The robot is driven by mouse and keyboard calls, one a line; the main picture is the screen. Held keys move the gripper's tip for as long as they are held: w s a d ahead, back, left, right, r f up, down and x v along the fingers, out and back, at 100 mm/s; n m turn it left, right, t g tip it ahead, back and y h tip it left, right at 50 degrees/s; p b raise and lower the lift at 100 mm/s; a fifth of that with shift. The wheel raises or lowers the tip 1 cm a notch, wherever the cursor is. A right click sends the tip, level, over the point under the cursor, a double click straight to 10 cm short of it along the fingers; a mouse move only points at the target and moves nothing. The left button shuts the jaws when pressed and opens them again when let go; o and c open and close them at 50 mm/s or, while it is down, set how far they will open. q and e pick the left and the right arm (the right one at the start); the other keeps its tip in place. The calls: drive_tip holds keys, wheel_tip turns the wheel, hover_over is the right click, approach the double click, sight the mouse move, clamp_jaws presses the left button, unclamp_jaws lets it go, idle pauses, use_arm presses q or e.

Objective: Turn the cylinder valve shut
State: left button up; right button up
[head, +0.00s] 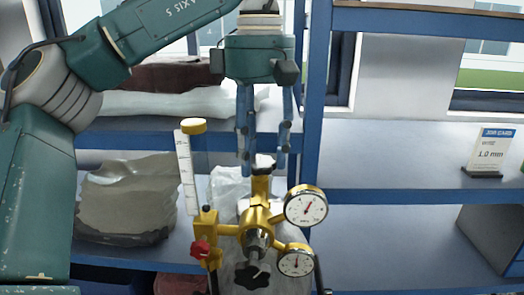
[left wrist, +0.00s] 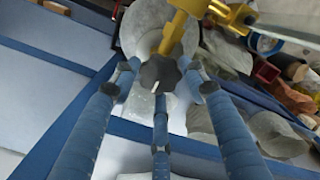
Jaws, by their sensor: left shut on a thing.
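The cylinder valve (head: 261,186) is a brass body standing upright on top of a pale gas cylinder. Its dark handwheel, with a white mark, shows clearly in the left wrist view (left wrist: 158,74). In the left wrist view the fingers (left wrist: 160,85) surround the handwheel from several sides. My right gripper is in neither view.
A brass regulator (head: 257,222) with two round gauges (head: 306,207) (head: 295,262), a black star knob (head: 252,277) and a red knob (head: 200,248) sits below. A flow tube (head: 188,170) stands close left of the fingers. Blue shelving (head: 400,205) with filled bags (head: 125,200) is behind.

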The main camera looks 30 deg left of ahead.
sight(256, 160)
use_arm(q)
drive_tip(key=shift+a+r, duration=0.1)
drive_tip(key=shift+r, duration=0.05)
drive_tip(key=o, duration=1.1)
drive_tip(key=shift+o, duration=0.2)
drive_tip(key=shift+a, duration=0.35)
drive_tip(key=shift+d+r, duration=0.15)
wheel_tip(256, 160, up, 12)
drive_tip(key=shift+f, duration=0.25)
